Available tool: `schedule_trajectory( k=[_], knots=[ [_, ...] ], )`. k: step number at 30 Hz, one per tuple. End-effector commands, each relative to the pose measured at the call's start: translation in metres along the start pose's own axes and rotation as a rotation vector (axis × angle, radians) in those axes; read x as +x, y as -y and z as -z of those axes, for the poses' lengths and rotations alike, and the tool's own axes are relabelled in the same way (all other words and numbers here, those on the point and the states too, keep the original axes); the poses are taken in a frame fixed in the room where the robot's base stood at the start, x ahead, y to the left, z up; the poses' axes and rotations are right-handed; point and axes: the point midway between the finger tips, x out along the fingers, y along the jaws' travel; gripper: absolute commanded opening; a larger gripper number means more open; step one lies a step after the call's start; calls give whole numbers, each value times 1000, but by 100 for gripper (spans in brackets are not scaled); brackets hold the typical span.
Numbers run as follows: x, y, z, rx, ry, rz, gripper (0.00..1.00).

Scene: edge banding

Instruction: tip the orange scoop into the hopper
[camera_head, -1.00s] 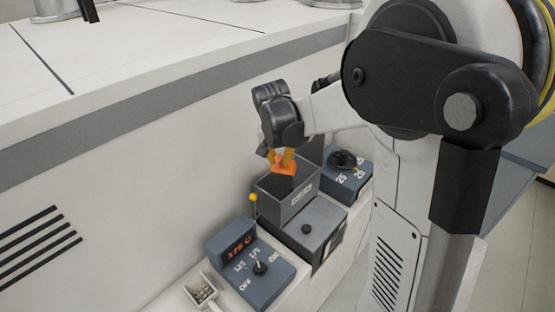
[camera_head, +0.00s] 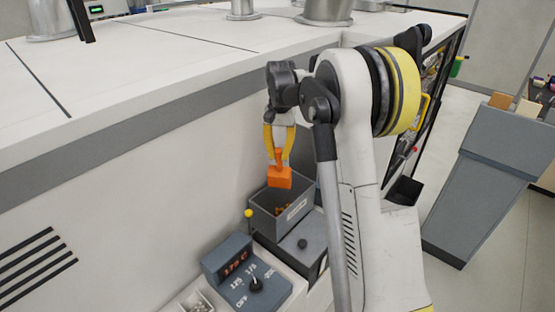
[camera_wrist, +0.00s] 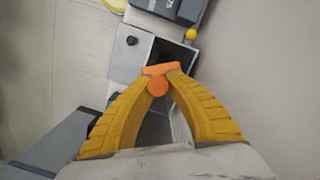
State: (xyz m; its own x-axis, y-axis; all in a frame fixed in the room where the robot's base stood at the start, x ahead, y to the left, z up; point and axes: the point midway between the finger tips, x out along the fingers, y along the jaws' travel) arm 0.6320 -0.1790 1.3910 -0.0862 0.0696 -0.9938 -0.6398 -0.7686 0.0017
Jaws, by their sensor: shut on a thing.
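The orange scoop (camera_head: 280,178) hangs below my gripper (camera_head: 281,158), whose yellow fingers are shut on its upright handle. It is over the grey open-topped hopper (camera_head: 296,214), near its back rim. Small orange-brown bits (camera_head: 284,210) show inside the hopper. In the wrist view the scoop (camera_wrist: 160,70) sits between the fingertips (camera_wrist: 160,80), in front of the hopper's dark opening (camera_wrist: 178,55). The inside of the scoop is hidden, so I cannot tell whether it holds anything.
A blue-grey control box (camera_head: 246,276) with a lit display and a knob stands in front of the hopper. A yellow-topped lever (camera_head: 249,213) rises beside the hopper. The long white machine wall (camera_head: 130,200) runs close behind. A grey bin (camera_head: 490,165) stands far right.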

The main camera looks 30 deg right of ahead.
Motion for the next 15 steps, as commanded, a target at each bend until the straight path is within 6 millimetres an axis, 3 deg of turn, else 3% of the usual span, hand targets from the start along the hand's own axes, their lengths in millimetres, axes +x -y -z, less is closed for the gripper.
schedule_trajectory(
  k=[15],
  knots=[
    [-10,0,38,1,215,2,0]
  ],
)
